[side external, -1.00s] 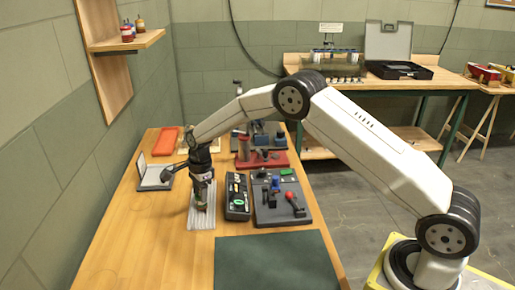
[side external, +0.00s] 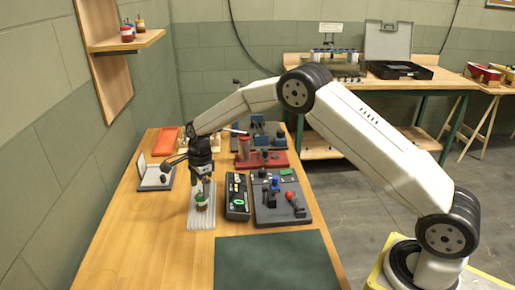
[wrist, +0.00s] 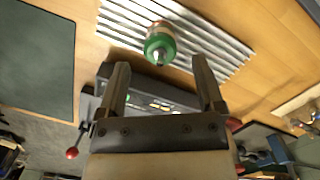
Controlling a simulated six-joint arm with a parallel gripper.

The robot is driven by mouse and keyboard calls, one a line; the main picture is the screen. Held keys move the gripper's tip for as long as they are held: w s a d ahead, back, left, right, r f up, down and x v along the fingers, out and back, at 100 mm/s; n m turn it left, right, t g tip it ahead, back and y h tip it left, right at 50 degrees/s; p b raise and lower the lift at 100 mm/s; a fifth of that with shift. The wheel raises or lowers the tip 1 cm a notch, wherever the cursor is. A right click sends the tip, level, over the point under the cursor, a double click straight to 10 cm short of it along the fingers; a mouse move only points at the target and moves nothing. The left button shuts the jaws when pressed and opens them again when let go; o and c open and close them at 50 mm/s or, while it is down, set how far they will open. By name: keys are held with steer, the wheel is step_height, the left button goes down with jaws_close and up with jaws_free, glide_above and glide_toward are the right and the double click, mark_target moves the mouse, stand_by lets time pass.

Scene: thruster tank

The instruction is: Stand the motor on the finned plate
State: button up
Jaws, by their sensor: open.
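The motor (side external: 201,201), a small can with a green band and a pale and red body, stands on the finned plate (side external: 196,222). It looks upright, with its green end and a short shaft towards the camera in the wrist view (wrist: 159,45). The finned plate (wrist: 222,52) shows there as pale parallel ridges. My gripper (side external: 202,181) is open and empty just above the motor. In the wrist view my two fingers (wrist: 161,68) are spread wide, with the motor beyond their tips and apart from them.
A dark control box (side external: 237,196) stands right of the plate, and a grey panel with a red-knobbed lever (side external: 294,198) beyond it. A red base (side external: 262,160) and a small open grey case (side external: 155,178) lie farther back. A dark green mat (side external: 275,262) covers the front right.

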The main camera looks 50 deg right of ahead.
step_height(320, 180, up, 10)
steer(key=d, duration=0.1)
steer(key=shift+f, duration=0.2)
steer(key=shift+s+d, duration=0.1)
steer(key=shift+s, duration=0.1)
stand_by(0.5)
steer(key=s+d+f+n+t, duration=0.1)
steer(key=s+n, duration=0.9)
steer(key=s, duration=0.4)
steer(key=s+d+f+n+t+h, duration=0.1)
steer(key=s+n, duration=0.9)
steer(key=s, duration=0.5)
steer(key=shift+s+d+f, duration=0.2)
steer(key=shift+f, duration=0.05)
